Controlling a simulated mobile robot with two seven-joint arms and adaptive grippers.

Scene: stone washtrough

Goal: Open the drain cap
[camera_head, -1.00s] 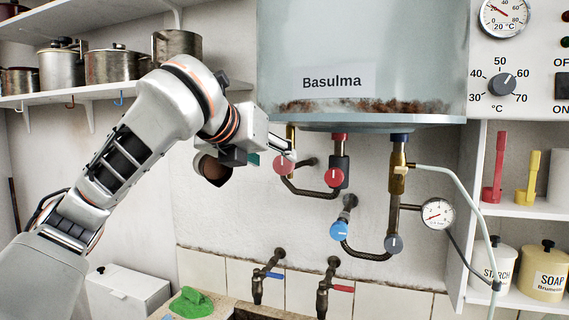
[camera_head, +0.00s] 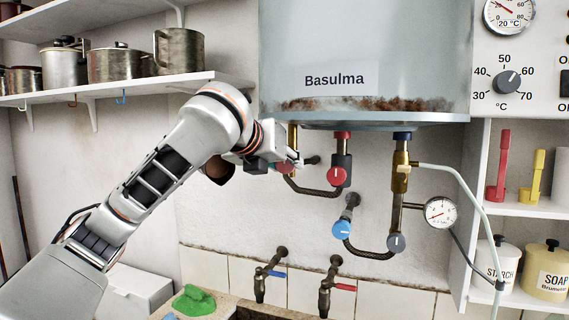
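The boiler (camera_head: 365,60) labelled Basulma hangs on the wall with several pipes under it. My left gripper (camera_head: 291,164) is at the leftmost pipe, in front of the left red knob (camera_head: 283,168). It overlaps most of that knob in the picture. I cannot tell whether the fingers touch or hold it. A short brass pipe piece (camera_head: 292,136) shows just above the fingers. No part is clearly marked as the drain cap, and one may be hidden by the gripper. A second red knob (camera_head: 336,176) and a blue knob (camera_head: 341,229) are uncovered. My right gripper is not in view.
A pressure gauge (camera_head: 440,212) and a pale hose (camera_head: 476,200) are at the right. Two taps, one blue-handled (camera_head: 262,284) and one red-handled (camera_head: 327,289), stick out below. Shelves with pots (camera_head: 112,64) are at upper left. A green cloth (camera_head: 193,300) lies below.

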